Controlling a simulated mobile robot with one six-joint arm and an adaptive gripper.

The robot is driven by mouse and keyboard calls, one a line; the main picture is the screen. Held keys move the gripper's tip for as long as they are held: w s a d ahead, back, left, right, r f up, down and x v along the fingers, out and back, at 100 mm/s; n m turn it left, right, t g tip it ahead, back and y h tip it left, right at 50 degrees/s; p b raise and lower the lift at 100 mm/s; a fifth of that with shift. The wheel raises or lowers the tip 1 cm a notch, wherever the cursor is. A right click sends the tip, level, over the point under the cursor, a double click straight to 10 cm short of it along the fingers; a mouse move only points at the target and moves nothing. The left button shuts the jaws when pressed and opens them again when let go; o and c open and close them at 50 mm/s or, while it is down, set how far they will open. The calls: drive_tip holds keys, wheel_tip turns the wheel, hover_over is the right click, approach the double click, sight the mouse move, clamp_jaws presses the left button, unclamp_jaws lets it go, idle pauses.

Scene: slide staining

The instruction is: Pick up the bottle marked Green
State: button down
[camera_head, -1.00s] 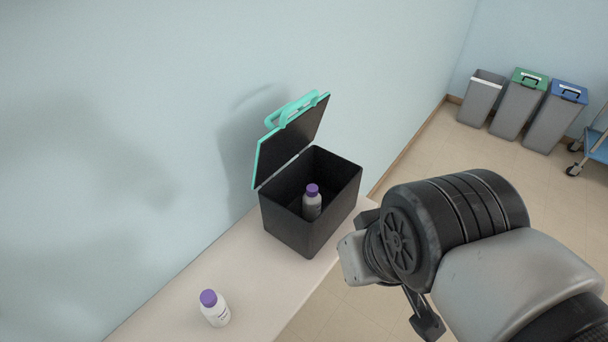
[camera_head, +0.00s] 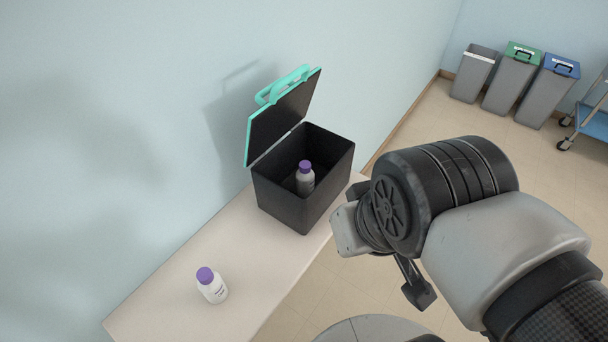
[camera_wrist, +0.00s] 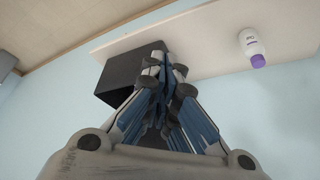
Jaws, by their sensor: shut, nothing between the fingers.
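A white bottle (camera_head: 213,289) with a purple cap stands on the pale bench, near its front end. It also shows at the upper right of the wrist view (camera_wrist: 250,44). A second white bottle (camera_head: 305,181) with a purple cap stands inside the open black box (camera_head: 297,212). The labels are too small to read, so I cannot tell which is marked Green. My gripper (camera_wrist: 162,60) is shut and empty in the wrist view, with its tips in front of the black box. In the head view my wrist hides most of it, right of the box and apart from both bottles.
The box's teal-edged lid (camera_head: 284,116) stands open, leaning toward the wall. The bench (camera_head: 165,309) is clear between the box and the nearer bottle. Grey bins (camera_head: 511,84) and a blue cart (camera_head: 592,124) stand far right. Floor lies open beyond the bench.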

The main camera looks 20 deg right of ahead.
sight(306, 166)
drive_tip(key=c, duration=2.3)
unclamp_jaws()
